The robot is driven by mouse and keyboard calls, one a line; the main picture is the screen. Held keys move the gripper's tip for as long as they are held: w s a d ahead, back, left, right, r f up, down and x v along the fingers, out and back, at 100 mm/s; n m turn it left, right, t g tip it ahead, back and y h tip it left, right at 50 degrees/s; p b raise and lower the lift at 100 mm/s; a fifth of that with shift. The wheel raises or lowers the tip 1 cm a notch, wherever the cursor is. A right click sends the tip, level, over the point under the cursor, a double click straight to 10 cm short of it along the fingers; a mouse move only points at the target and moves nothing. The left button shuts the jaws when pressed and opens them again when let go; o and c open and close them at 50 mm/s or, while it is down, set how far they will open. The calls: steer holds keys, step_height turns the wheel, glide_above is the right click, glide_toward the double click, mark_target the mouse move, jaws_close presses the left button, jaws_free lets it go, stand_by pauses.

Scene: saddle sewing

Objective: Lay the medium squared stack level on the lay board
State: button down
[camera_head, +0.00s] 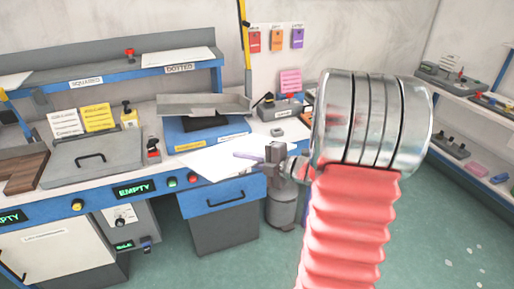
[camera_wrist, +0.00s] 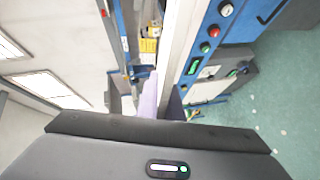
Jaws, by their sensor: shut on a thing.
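My gripper (camera_head: 276,154) is in front of the right part of the bench, at the end of my large arm. It is shut on a thin lavender stack (camera_head: 248,155), seen nearly edge-on as a narrow strip pointing left. The stack also shows in the wrist view (camera_wrist: 150,98), rising from behind my gripper's dark body. In the head view the stack appears over a white sheet-like surface (camera_head: 215,161); I cannot tell the gap. Its size is hard to judge. I cannot tell for sure which surface is the lay board.
A grey tilted tray (camera_head: 225,105) sits over a blue machine (camera_head: 182,141) at the back. A grey handled plate (camera_head: 75,172) and a brown wooden board (camera_head: 24,174) lie left. Shelf labels read SQUARED (camera_head: 86,82) and DOTTED (camera_head: 180,69).

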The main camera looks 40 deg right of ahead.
steer(key=w+a+f+n+g+y, duration=0.1)
steer(key=a+f+n+g+y, duration=0.4)
steer(key=a+f, duration=1.6)
steer(key=a+n+y, duration=0.1)
steer(key=a+y, duration=0.1)
steer(key=shift+w+a+f+n+g+y, duration=0.25)
steer(key=shift+w+f+n+g+y, duration=0.05)
steer(key=shift+w+f, duration=0.05)
steer(key=shift+a, duration=0.1)
